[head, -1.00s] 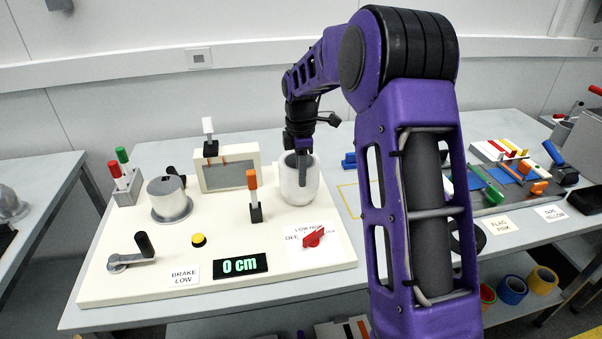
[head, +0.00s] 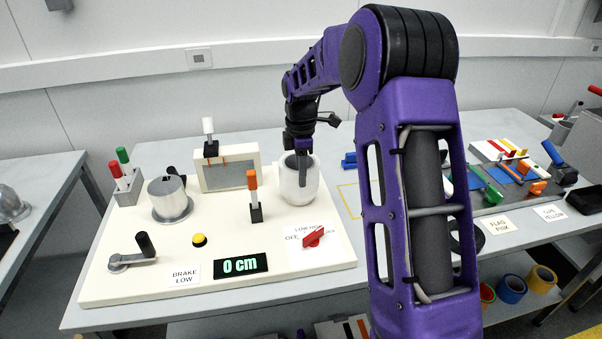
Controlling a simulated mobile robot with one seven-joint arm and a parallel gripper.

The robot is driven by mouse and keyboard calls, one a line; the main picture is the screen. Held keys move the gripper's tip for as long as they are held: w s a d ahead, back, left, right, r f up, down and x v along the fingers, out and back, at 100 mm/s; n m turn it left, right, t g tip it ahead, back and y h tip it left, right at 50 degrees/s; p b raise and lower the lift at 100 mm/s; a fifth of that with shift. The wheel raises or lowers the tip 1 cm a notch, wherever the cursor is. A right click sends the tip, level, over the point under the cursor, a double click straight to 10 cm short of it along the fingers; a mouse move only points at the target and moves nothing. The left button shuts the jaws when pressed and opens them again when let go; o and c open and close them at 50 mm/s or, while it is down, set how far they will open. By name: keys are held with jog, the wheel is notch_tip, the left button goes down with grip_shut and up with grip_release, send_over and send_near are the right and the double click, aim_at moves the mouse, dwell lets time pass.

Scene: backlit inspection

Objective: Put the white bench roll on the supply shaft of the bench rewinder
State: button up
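The white bench roll (head: 291,188) stands upright at the right back of the cream board of the bench rewinder (head: 140,284). My gripper (head: 302,172) points down at the roll's top. One grey finger shows against the front of the roll's wall, and the other is hidden. I cannot tell whether the fingers press on the wall. The supply shaft is not visible; I cannot tell whether the roll is around it. A bare metal hub with a flange (head: 170,199) stands at the left of the board.
An orange-topped post (head: 254,197) stands left of the roll, a framed grey panel (head: 228,172) behind it. A red knob (head: 313,237) is in front. A crank (head: 130,258) and display (head: 240,266) line the front. A tool tray (head: 515,190) lies right of my arm.

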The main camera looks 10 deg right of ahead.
jog(key=o, duration=0.4)
notch_tip(320, 180, up, 17)
jog(key=shift+r, duration=0.2)
dwell(0.3)
